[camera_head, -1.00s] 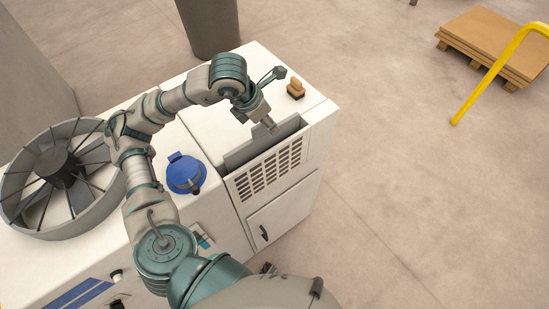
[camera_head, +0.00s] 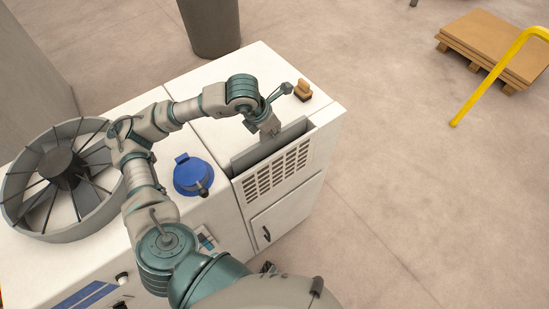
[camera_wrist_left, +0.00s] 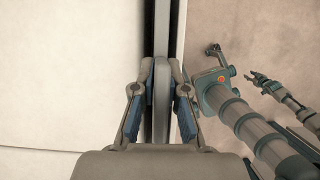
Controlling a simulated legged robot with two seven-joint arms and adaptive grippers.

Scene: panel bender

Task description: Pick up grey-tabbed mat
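The grey-tabbed mat (camera_head: 246,158) is a thin grey panel standing on edge in a slot at the top of the white machine. My left gripper (camera_head: 271,132) points down at its upper edge and hides the tab in the head view. In the left wrist view my left gripper (camera_wrist_left: 161,78) has one finger on each side of the upright grey tab (camera_wrist_left: 161,120). Narrow gaps show between the blue pads and the tab, so the fingers look open around it. Further parts of my body show at the right of that view; the state of my right gripper is unclear there.
The white machine (camera_head: 262,72) carries a blue cap (camera_head: 190,176), a small brown-handled item (camera_head: 303,90) just behind the slot and a large grey fan wheel (camera_head: 25,215). A vent grille fronts the slot. A dark bin (camera_head: 212,25) stands behind.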

